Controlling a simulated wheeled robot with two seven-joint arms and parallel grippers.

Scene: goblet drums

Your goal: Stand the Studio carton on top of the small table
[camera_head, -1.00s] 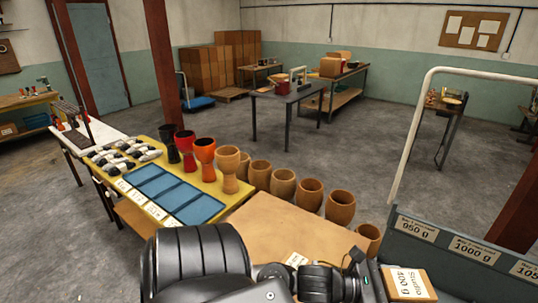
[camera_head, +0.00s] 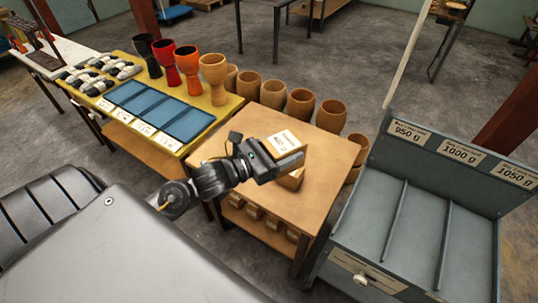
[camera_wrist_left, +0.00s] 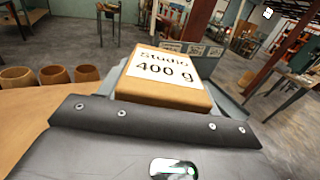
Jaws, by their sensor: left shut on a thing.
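The Studio carton is a small brown box with a white label. In the head view the Studio carton (camera_head: 281,141) is over the bare wooden top of the small table (camera_head: 318,165), near its middle. My left gripper (camera_head: 284,163) is shut on it, and the black jaw covers part of its side. I cannot tell whether the carton's base touches the top. In the left wrist view the carton (camera_wrist_left: 165,70) shows its label, "Studio 400 g", beyond the gripper's edge. My right gripper is not in view.
A grey rack (camera_head: 375,215) with weight labels stands close on the right. Several wooden drum shells (camera_head: 300,103) stand behind the small table. A yellow table (camera_head: 222,112) with blue mats and goblet drums (camera_head: 187,70) is on the left. The small table's top is otherwise clear.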

